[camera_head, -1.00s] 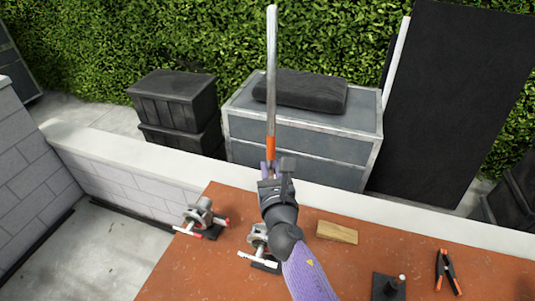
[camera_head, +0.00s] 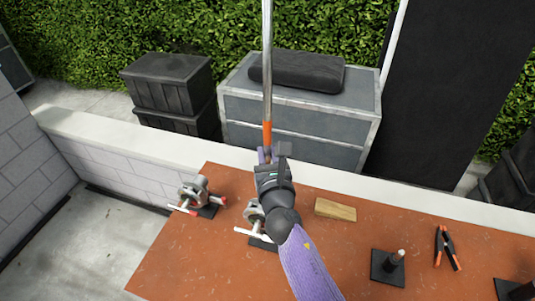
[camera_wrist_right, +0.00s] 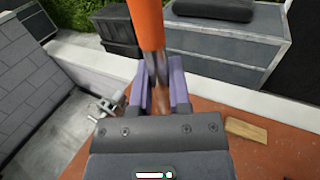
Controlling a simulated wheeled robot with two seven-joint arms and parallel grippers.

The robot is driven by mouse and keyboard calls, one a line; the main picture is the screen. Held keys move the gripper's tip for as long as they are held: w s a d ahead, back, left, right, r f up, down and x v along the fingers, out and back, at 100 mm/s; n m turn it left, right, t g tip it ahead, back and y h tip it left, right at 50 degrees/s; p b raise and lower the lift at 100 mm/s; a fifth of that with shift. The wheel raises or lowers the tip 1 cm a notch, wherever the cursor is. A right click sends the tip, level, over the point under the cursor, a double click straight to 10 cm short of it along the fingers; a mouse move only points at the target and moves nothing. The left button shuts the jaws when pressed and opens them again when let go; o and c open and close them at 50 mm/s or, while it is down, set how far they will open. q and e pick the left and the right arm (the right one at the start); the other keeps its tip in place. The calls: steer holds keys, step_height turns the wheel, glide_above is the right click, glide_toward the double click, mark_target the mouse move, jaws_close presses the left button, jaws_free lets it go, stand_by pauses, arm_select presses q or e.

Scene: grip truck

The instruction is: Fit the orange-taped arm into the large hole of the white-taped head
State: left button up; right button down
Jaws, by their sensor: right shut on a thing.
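The orange-taped arm is a long silver rod (camera_head: 267,60) with an orange band near its lower end. It stands upright in my right gripper (camera_head: 265,156), which is shut on it just below the tape. In the right wrist view the orange tape (camera_wrist_right: 147,22) is above the purple fingers. The white-taped head (camera_head: 254,218) is a grey clamp with a white-taped handle on the table, partly hidden behind my right wrist. Its large hole cannot be made out. A similar red-taped head (camera_head: 195,193) stands to its left, apart from it. My left gripper is not in view.
The orange-brown table (camera_head: 190,258) has a wooden block (camera_head: 335,209), a black base with a pin (camera_head: 389,267) and an orange-tipped spring clamp (camera_head: 447,248) on the right. A low white wall (camera_head: 110,130) runs behind it. The table's front left is clear.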

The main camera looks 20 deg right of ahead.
steer(key=shift+f, duration=0.15)
steer(key=shift+f+b, duration=1.65)
steer(key=shift+f, duration=0.15)
steer(key=shift+f+b, duration=1.95)
steer(key=shift+b, duration=0.05)
steer(key=shift+f, duration=0.2)
steer(key=shift+c, duration=2.4)
jaws_free()
steer(key=shift+s, duration=0.15)
steer(key=s+a, duration=0.1)
steer(key=s, duration=0.8)
steer(key=shift+s+b, duration=0.35)
